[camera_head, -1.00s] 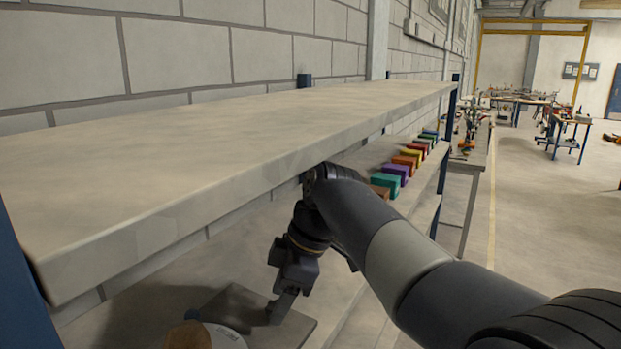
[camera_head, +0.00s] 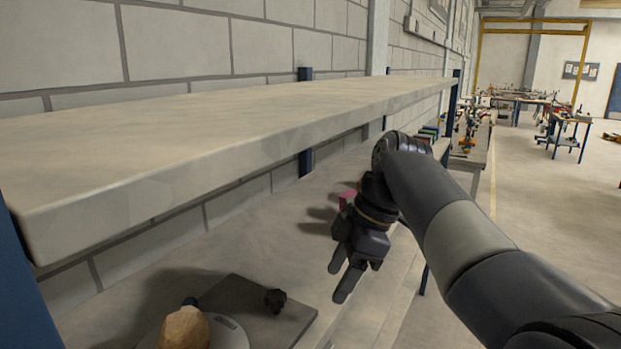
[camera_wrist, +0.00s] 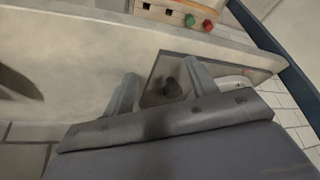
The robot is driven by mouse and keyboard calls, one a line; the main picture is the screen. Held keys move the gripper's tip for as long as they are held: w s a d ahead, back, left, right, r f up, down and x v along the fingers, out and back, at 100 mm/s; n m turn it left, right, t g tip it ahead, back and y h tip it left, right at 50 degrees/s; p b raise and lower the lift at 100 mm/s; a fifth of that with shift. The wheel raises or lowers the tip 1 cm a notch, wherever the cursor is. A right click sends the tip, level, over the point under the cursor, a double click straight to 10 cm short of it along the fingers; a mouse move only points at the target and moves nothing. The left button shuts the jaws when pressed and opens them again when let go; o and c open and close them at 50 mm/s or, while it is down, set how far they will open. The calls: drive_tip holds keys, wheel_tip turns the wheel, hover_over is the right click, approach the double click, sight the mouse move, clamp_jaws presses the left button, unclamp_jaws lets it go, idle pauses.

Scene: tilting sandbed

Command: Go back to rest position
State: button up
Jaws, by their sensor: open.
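My gripper (camera_head: 341,281) is open, with its two fingers apart and nothing between them in the head view. It hangs over the front part of the lower shelf (camera_head: 262,232), to the right of a dark flat plate (camera_head: 262,305). In the wrist view both fingers (camera_wrist: 160,92) show apart, and the plate (camera_wrist: 226,67) is seen beyond them. A small dark lump (camera_head: 275,300) lies on the plate; it also shows in the wrist view (camera_wrist: 173,88).
A thick upper shelf board (camera_head: 200,135) runs along the wall above the lower shelf. A tan rounded object (camera_head: 185,328) rests on a pale round thing (camera_head: 228,335) at the plate's left. Open floor lies to the right.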

sight(277, 295)
drive_tip(key=a, duration=0.3)
drive_tip(key=a+p, duration=0.1)
drive_tip(key=a, duration=0.2)
drive_tip(key=a+p, duration=0.1)
drive_tip(key=a, duration=0.2)
drive_tip(key=shift+s+a+f, duration=0.1)
drive_tip(key=shift+s+a, duration=0.1)
drive_tip(key=shift+s, duration=0.1)
drive_tip(key=x, duration=0.3)
drive_tip(key=shift+d, duration=0.1)
drive_tip(key=m+t+b, duration=0.1)
drive_tip(key=m, duration=0.3)
drive_tip(key=shift+m+t, duration=0.3)
drive_tip(key=shift+t, duration=0.1)
drive_tip(key=m, duration=0.2)
drive_tip(key=m+t+h+b, duration=0.1)
drive_tip(key=m, duration=0.1)
drive_tip(key=shift+s+t, duration=0.15)
drive_tip(key=shift+t, duration=0.15)
drive_tip(key=m+h, duration=0.1)
drive_tip(key=m, duration=0.2)
drive_tip(key=m+t+b, duration=0.1)
drive_tip(key=m, duration=0.1)
drive_tip(key=shift+s+m+h, duration=0.1)
drive_tip(key=shift+m+h, duration=0.3)
drive_tip(key=shift+a+m+h+b, duration=0.25)
drive_tip(key=shift+m+h+b, duration=0.3)
drive_tip(key=shift+m, duration=1.15)
drive_tip(key=shift+d, duration=0.15)
